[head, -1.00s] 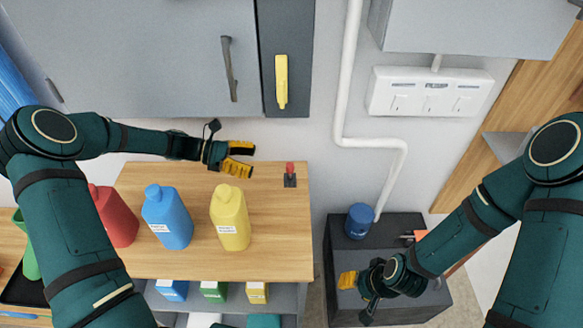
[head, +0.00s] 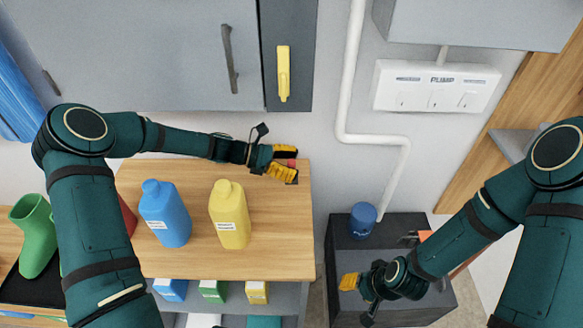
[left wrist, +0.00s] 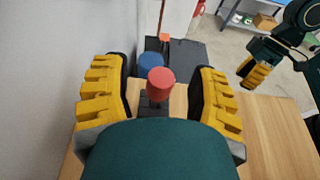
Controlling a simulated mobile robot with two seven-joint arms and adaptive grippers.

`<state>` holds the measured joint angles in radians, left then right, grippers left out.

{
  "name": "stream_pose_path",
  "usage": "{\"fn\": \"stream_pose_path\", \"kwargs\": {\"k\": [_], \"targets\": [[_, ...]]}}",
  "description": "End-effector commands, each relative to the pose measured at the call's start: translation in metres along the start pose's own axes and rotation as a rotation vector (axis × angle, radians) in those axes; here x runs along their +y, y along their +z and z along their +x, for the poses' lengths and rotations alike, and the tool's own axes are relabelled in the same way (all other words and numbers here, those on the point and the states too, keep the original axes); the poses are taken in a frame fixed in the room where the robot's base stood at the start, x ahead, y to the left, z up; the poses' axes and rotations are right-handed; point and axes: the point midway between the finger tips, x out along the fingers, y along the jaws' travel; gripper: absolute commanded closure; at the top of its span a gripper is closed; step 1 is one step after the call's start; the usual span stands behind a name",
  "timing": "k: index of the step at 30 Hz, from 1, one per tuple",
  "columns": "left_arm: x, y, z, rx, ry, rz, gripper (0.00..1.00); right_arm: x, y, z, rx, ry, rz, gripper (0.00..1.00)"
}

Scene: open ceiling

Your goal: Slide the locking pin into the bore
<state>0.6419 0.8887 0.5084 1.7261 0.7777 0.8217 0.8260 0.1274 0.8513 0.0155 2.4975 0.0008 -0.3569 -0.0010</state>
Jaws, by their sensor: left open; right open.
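The locking pin (left wrist: 161,83) has a round red head and stands upright in a small dark block (left wrist: 148,107) at the wooden bench's right end. My left gripper (head: 287,164) is open around the red head. In the left wrist view its yellow fingers (left wrist: 160,95) stand apart on both sides of the pin, with gaps showing. In the head view the fingers hide most of the pin. I cannot make out the bore. My right gripper (head: 358,290) is open and empty over the dark cabinet at the lower right.
A blue bottle (head: 166,215) and a yellow bottle (head: 230,217) stand on the wooden bench (head: 275,235). A blue canister (head: 362,218) stands on the dark cabinet (head: 400,245). A white pipe (head: 347,95) runs down the wall. A yellow handle (head: 284,75) is on the grey cabinet.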

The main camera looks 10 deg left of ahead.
Motion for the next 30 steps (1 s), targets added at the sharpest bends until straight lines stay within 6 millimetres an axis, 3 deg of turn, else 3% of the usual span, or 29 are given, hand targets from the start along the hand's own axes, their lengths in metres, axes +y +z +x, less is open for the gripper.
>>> {"fn": "stream_pose_path", "kwargs": {"k": [5, 10, 23, 30], "targets": [[0.0, 0.001, 0.0, 0.0, 0.0, 0.0, 0.39, 0.0, 0.0, 0.0, 0.0, 0.0, 0.0, 0.53], [0.0, 0.001, 0.0, 0.0, 0.0, 0.001, 0.98, 0.0, 0.0, 0.0, 0.0, 0.0, 0.0, 0.53], [0.0, 0.002, -0.001, 0.0, 0.0, 0.001, 1.0, 0.0, 0.0, -0.001, 0.0, 0.0, 0.0, 0.53], [0.0, 0.02, -0.006, 0.001, 0.0, 0.004, 1.0, -0.003, 0.0, -0.008, -0.003, 0.0, 0.0, 0.53]]}}
